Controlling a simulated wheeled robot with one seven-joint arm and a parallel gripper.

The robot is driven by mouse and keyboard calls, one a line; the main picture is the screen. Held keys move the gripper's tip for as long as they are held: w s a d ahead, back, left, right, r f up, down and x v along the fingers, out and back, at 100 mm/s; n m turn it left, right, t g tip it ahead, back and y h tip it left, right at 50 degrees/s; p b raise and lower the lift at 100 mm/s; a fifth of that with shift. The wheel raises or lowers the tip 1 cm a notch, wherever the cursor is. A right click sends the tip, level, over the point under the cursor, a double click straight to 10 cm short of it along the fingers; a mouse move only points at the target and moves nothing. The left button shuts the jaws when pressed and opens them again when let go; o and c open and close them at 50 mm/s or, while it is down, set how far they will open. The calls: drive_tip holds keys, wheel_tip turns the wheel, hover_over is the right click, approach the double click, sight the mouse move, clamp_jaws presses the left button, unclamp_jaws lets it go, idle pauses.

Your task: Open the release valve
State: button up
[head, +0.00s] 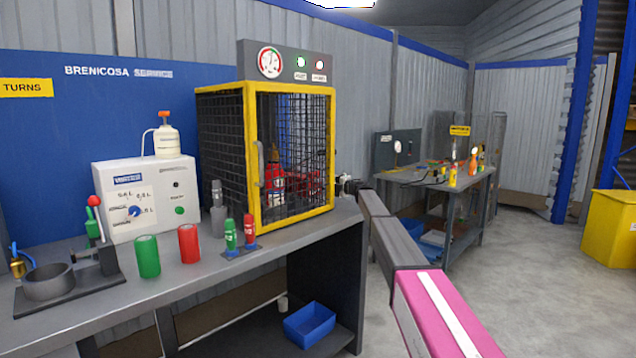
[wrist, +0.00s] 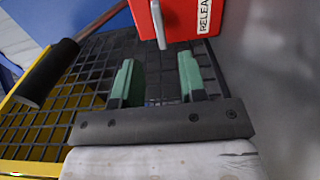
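The release valve (wrist: 185,20) shows at the top of the wrist view as a red block with a white label, cut off at "RELEA". A pale grey lever (wrist: 158,25) hangs from its front. My gripper (wrist: 157,68) has its two green fingers spread apart with nothing between them. The lever's lower end is just beyond the gap between the fingertips, and it looks apart from both. In the head view my gripper (head: 345,184) is at the right side of the yellow-framed mesh cage (head: 245,150). I cannot make out the valve there.
Mesh lies behind the fingers, and a black cylinder on a reddish bar (wrist: 50,75) stands to their left. A grey surface fills the wrist view's right side. In the head view the workbench (head: 215,275) holds several cylinders and a white control box (head: 150,185). Open floor lies right.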

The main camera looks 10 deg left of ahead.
drive_tip(key=x, duration=0.9)
drive_tip(key=shift+w+a, duration=0.15)
drive_tip(key=shift+w, duration=0.05)
drive_tip(key=shift+c, duration=0.3)
clamp_jaws()
